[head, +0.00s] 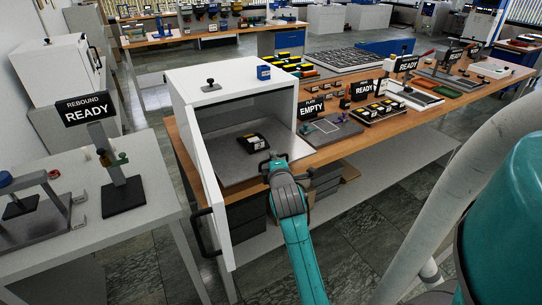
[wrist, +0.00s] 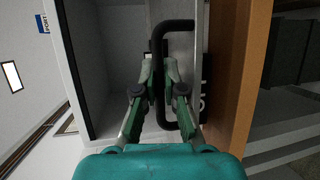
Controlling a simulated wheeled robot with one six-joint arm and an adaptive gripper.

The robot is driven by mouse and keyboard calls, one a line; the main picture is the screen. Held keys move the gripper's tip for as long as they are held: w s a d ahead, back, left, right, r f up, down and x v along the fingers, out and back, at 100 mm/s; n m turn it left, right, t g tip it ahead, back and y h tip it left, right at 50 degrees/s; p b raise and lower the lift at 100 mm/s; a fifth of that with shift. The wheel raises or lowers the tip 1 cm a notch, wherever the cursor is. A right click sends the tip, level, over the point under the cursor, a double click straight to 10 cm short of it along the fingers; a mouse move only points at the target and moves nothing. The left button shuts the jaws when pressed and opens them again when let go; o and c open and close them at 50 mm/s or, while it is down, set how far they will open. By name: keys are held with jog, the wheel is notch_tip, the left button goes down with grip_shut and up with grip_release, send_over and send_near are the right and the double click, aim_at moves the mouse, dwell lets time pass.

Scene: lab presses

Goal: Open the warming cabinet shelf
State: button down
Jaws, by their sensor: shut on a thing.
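The white warming cabinet (head: 235,88) stands on the wooden bench in the head view, with its door (head: 205,170) swung open to the left. Its grey shelf (head: 232,165) reaches forward past the cabinet opening. My arm hides the handle in the head view.
The open door with its black handle (head: 205,233) stands left of my arm. A REBOUND READY stand (head: 123,185) is on the left table. An EMPTY sign (head: 311,108) and a plate (head: 330,130) sit right of the cabinet. Floor shows in front of the bench.

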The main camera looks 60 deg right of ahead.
jog(key=shift+s+a+f, duration=0.1)
jog(key=shift+s+a, duration=0.3)
jog(key=shift+s, duration=0.2)
jog(key=c, duration=1.5)
grip_release()
jog(key=shift+a, duration=0.1)
jog(key=v, duration=1.2)
